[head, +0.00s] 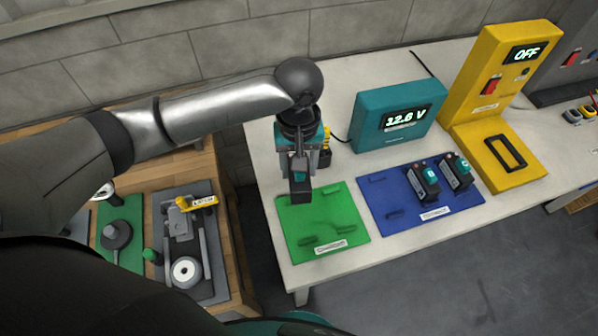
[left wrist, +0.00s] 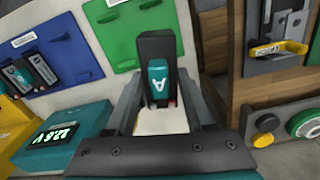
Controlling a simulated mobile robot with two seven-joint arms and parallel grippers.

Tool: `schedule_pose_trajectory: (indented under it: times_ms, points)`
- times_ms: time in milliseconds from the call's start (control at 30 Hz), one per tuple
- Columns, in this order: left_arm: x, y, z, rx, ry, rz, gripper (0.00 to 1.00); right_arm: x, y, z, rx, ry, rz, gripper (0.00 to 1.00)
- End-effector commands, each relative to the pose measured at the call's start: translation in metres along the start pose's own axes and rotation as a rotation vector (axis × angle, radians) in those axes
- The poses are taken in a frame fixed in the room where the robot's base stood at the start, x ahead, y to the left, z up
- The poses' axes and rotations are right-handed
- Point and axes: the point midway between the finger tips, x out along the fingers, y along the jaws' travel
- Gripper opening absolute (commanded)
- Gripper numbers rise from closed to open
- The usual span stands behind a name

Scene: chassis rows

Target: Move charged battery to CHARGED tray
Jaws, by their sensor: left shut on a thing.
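My left gripper (head: 301,176) is shut on a dark battery (head: 300,188) with a teal patch. In the left wrist view this battery (left wrist: 158,48) shows a teal label with a letter A, held between the two fingers. In the head view it overlaps the back left edge of the green tray (head: 345,212); its height above the tray is hard to tell. The tray has raised dark green guides and a white label too small to read surely. It also shows in the left wrist view (left wrist: 112,48), beside the battery. My right gripper is not in view.
A blue tray (head: 388,217) holds two dark batteries (head: 422,182) on the right. Behind stands a teal meter (head: 395,118) reading 12.6 V. A yellow unit (head: 510,60) shows OFF. A wooden bench (head: 240,250) with parts is at left, separated by a gap from the white table.

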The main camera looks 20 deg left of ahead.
Motion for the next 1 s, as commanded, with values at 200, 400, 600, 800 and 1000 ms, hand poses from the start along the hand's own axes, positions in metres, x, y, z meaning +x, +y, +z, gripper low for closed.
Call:
schedule_pose_trajectory:
  times_ms: [200,400,600,800,1000]
  points:
    - [0.02,0.003,0.016,-0.119,-0.005,-0.001,0.0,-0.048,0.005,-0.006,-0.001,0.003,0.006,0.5]
    - [0.037,0.002,0.027,-0.171,-0.001,0.001,0.0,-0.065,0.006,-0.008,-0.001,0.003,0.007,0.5]
    - [0.045,0.002,0.03,-0.185,0.002,0.003,0.0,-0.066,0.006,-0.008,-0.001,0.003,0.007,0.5]
    - [0.055,0.002,0.03,-0.185,0.003,0.003,0.0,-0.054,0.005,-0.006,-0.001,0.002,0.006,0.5]
    - [0.07,0.001,0.03,-0.183,0.003,0.002,0.0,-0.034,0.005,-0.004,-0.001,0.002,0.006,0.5]
